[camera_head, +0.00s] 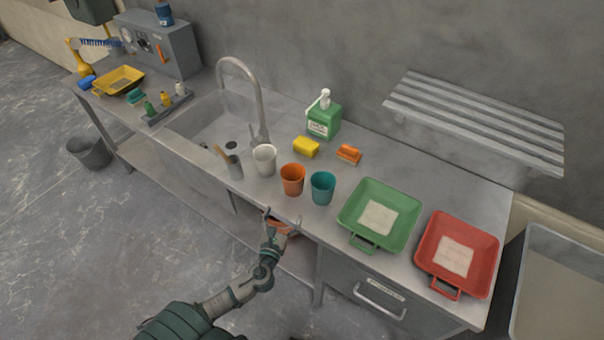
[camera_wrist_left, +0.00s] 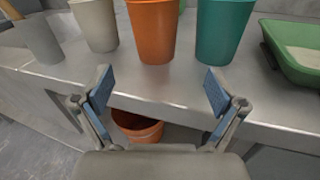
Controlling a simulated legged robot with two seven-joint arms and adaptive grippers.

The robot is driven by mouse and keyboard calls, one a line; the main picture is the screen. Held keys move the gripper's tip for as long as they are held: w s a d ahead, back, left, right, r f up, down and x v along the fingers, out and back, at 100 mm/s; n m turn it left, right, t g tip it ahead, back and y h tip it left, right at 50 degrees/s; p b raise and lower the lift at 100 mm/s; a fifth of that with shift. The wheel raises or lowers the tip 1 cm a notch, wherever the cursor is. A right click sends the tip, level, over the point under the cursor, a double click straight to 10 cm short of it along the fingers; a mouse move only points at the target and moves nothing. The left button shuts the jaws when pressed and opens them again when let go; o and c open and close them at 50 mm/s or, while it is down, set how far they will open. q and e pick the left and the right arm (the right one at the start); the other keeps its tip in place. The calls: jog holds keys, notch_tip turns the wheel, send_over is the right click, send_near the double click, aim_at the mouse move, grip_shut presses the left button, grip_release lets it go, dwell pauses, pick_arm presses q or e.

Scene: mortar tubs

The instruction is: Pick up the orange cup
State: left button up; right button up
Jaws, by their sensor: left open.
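The orange cup (camera_head: 292,180) stands upright on the metal counter, between a white cup (camera_head: 264,160) and a teal cup (camera_head: 322,187). In the left wrist view the orange cup (camera_wrist_left: 153,30) is straight ahead, its top cut off by the frame edge. My left gripper (camera_head: 283,217) is at the counter's front edge, in front of the orange cup. In the left wrist view its two blue-padded fingers (camera_wrist_left: 160,90) are spread apart with nothing between them, and the cup stands beyond them, apart. My right gripper is not in view.
A grey holder (camera_head: 235,167) with a brush stands left of the white cup. A green tray (camera_head: 380,215) and a red tray (camera_head: 457,255) lie to the right. A yellow sponge (camera_head: 306,147) and green soap bottle (camera_head: 323,119) are behind. An orange bucket (camera_wrist_left: 138,128) sits below the counter.

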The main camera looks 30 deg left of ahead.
pick_arm(q)
send_near(296, 173)
jog(key=x, duration=0.3)
jog(key=shift+d+f, duration=0.2)
jog(key=shift+f, duration=0.05)
jog(key=shift+w, duration=0.55)
jog(key=x, duration=0.4)
jog(key=shift+w+a, duration=0.25)
jog(key=shift+a, duration=0.15)
jog(key=shift+w+a, duration=0.15)
jog(key=shift+w, duration=0.1)
jog(key=shift+c, duration=0.8)
jog(key=c, duration=1.2)
jog(key=shift+c, duration=0.7)
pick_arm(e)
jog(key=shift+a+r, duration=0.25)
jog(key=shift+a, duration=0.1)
pick_arm(q)
jog(key=shift+r, duration=0.15)
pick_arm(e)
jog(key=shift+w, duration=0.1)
